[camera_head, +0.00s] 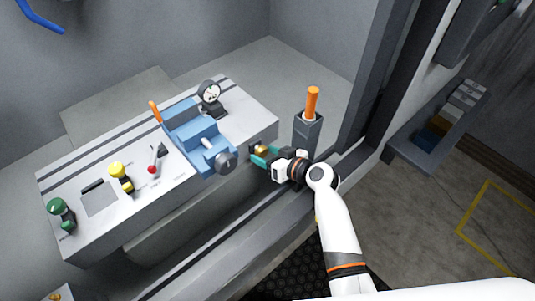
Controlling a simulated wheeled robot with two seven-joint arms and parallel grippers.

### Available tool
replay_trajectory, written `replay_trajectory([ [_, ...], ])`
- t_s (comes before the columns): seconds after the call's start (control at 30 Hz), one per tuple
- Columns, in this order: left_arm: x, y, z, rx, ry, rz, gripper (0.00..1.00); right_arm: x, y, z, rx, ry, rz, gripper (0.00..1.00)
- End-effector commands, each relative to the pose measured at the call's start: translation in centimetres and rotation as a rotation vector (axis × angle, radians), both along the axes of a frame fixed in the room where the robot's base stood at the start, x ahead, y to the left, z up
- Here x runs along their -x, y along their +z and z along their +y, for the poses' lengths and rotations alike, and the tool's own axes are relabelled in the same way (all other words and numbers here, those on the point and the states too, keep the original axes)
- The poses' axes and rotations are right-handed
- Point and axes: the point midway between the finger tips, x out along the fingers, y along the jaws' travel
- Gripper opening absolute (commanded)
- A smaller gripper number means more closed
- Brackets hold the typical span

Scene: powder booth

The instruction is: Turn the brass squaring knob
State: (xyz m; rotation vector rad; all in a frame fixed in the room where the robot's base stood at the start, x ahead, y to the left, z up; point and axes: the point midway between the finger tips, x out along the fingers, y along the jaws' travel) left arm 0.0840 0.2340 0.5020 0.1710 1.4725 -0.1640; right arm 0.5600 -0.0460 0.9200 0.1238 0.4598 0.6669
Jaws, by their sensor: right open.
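A small brass knob (260,149) shows at the front right end of the grey bench top (256,122), partly hidden by my gripper. My right gripper (259,156) reaches in from the right with its teal fingers pointing left at the knob. The fingers are apart, with the knob at or just beyond their tips. Contact cannot be told at this size. My left gripper is out of view.
A blue vise-like machine (196,132) with a round grey end stands left of my gripper. A dial gauge (210,93) is behind it. A post with an orange handle (312,103) rises close behind my gripper. Yellow (118,171) and green (58,210) knobs stand further left.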

Motion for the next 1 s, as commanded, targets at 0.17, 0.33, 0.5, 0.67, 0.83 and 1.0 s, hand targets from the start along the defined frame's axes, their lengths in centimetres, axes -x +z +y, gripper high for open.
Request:
replay_trajectory([
  [0.17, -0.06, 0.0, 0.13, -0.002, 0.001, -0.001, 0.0, -0.02, 0.0, -0.02, 0.0, 0.0, 0.0, 0.57],
  [0.33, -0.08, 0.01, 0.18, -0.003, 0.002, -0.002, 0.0, 0.0, 0.01, -0.03, 0.0, 0.0, 0.0, 0.31],
  [0.5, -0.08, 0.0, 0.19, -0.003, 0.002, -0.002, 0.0, 0.01, 0.0, -0.06, 0.001, -0.001, -0.001, 0.13],
  [0.67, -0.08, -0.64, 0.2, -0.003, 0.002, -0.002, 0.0, 0.05, -0.24, -0.07, 0.072, 0.001, -0.05, 0.13],
  [0.83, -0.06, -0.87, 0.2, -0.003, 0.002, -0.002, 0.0, 0.15, -0.03, 0.07, 0.246, 0.004, -0.177, 0.13],
  [1.0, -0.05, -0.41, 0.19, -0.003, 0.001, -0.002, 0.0, 0.17, 0.12, 0.17, 0.367, 0.001, -0.266, 0.13],
])
